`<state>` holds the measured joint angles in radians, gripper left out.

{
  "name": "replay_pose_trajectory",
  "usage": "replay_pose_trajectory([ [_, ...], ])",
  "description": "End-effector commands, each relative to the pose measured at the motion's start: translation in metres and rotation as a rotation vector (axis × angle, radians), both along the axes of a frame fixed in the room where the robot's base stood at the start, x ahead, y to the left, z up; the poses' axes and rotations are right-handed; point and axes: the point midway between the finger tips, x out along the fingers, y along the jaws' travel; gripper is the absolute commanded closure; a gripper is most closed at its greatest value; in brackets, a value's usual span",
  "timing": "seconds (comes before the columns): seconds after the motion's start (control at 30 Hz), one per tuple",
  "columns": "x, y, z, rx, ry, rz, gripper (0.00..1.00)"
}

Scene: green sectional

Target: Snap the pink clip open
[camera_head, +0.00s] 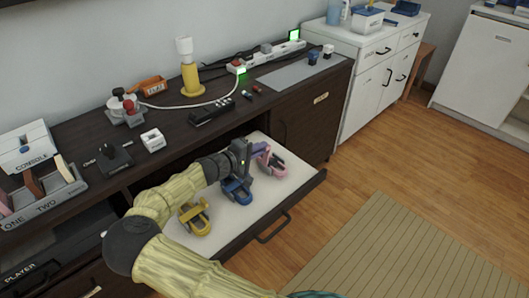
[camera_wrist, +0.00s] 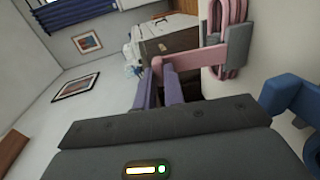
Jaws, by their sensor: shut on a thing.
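The pink clip (camera_head: 274,166) is at the right end of the white-bottomed open drawer (camera_head: 262,215). In the wrist view the pink clip (camera_wrist: 188,55) shows a grey block and a pink arm reaching left to my fingertips. My gripper (camera_head: 260,150) comes in from the left. Its two purple fingers (camera_wrist: 159,78) are shut on the end of that pink arm. The fingers partly hide the arm's end. I cannot tell how far the clip's arm is raised from its body.
A blue clip (camera_head: 236,192) stands in the drawer under my gripper, and a yellow clip (camera_head: 194,216) is further left. The blue one also shows at the right of the wrist view (camera_wrist: 295,97). The dark desk top (camera_head: 225,118) behind holds a power strip, cable and lamp.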

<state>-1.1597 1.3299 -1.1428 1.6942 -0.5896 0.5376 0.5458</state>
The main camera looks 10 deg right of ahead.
Motion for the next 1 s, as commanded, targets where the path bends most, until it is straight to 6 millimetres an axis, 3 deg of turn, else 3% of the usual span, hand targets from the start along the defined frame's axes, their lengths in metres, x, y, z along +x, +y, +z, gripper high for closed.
replay_pose_trajectory([
  [0.3, -0.0080, 0.0112, -0.0065, -0.131, -0.094, 0.001, 1.00],
  [0.83, -0.0095, 0.0120, -0.0061, -0.155, -0.111, -0.002, 1.00],
  [0.87, -0.0094, 0.0121, -0.0062, -0.155, -0.111, -0.002, 0.86],
  [0.9, -0.0095, 0.0122, -0.0062, -0.155, -0.111, -0.002, 0.78],
  [0.97, -0.0094, 0.0120, -0.0062, -0.155, -0.111, -0.002, 0.67],
  [1.0, -0.0095, 0.0120, -0.0063, -0.154, -0.111, -0.002, 0.67],
])
